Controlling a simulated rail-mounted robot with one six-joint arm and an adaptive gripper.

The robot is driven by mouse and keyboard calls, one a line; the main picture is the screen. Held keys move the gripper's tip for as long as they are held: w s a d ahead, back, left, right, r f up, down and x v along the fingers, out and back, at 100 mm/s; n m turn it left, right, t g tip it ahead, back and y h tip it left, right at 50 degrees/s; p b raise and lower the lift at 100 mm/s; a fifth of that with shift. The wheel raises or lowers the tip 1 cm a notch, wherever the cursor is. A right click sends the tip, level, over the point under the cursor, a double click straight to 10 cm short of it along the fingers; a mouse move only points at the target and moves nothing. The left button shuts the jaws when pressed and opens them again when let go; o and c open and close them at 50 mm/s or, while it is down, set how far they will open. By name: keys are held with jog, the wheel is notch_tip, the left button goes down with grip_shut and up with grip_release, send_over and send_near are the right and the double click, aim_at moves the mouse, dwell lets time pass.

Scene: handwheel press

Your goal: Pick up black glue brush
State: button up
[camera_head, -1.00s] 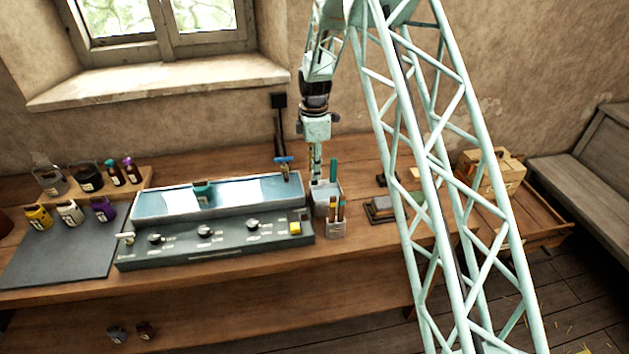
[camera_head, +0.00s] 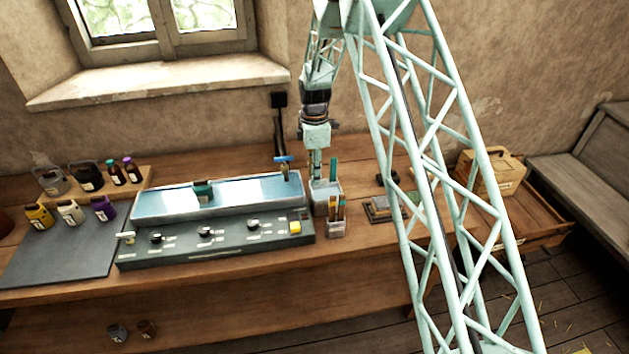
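My gripper (camera_head: 317,176) points straight down at the grey holder (camera_head: 326,200) on the bench, just right of the long machine. Its fingertips are at or behind the holder's rim; I cannot tell whether they are inside it. The fingers are too small to show whether they are open or shut. A teal upright handle (camera_head: 333,171) stands just right of the gripper. A smaller clear holder (camera_head: 336,229) in front holds several thin handles (camera_head: 338,208), some orange-brown. I cannot make out a black glue brush; it may be hidden in a holder or by the gripper.
The long grey machine (camera_head: 215,238) with knobs and a blue-white top lies left of the holders. Jars and bottles stand on a dark mat (camera_head: 60,255) and wooden tray at left. Flat blocks (camera_head: 382,209) lie right, near a wooden box (camera_head: 490,173).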

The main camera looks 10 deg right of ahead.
grip_shut()
jog(key=shift+r, duration=0.15)
jog(key=shift+r+b, duration=0.35)
jog(key=shift+r, duration=4.5)
jog(key=shift+r, duration=0.1)
